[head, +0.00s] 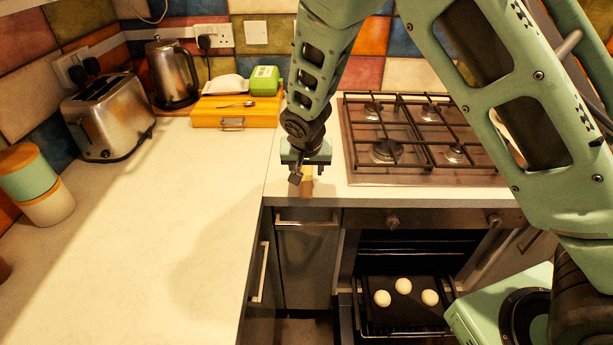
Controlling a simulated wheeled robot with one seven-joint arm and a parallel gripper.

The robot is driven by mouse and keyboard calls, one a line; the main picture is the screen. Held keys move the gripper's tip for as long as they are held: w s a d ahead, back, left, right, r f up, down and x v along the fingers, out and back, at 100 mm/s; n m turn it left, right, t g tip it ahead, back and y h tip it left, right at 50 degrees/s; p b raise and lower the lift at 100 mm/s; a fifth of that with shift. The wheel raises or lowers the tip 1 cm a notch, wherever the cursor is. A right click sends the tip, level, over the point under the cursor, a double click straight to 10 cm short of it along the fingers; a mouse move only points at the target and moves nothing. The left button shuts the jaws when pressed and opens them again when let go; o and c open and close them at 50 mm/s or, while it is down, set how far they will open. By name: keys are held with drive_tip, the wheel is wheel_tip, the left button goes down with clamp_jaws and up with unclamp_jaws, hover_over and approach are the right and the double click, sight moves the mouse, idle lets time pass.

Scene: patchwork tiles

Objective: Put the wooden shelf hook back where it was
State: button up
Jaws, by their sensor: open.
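My gripper (308,174) hangs over the strip of counter just left of the hob, pointing down with its jaws open. A small tan-brown patch (307,188) shows on the counter right below the fingers. It may be the wooden shelf hook, but it is too small and too covered by the gripper to be sure. It appears to lie outside the jaws' grip. No other hook is clear in the head view.
The hob (420,140) is to the right, above an open oven with several pale round items on a tray (400,320). A wooden board (215,115) with a spoon and green item, a kettle (172,75), toaster (108,115) and canister (35,185) stand left. The left counter is clear.

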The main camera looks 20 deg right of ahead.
drive_tip(key=b+v, duration=0.1)
drive_tip(key=v, duration=0.7)
drive_tip(key=s+r+n+g, duration=0.1)
drive_tip(key=s+r+n, duration=0.1)
drive_tip(key=s, duration=0.8)
drive_tip(key=s+a+r+n+g+y, duration=0.1)
drive_tip(key=s+n, duration=0.4)
drive_tip(key=s, duration=0.5)
drive_tip(key=s+a+r+n+g+y, duration=0.1)
drive_tip(key=s+r+n+g, duration=0.1)
drive_tip(key=s, duration=0.9)
drive_tip(key=shift+a+r+n, duration=0.25)
drive_tip(key=shift+r+n, duration=0.35)
drive_tip(key=shift+n, duration=0.6)
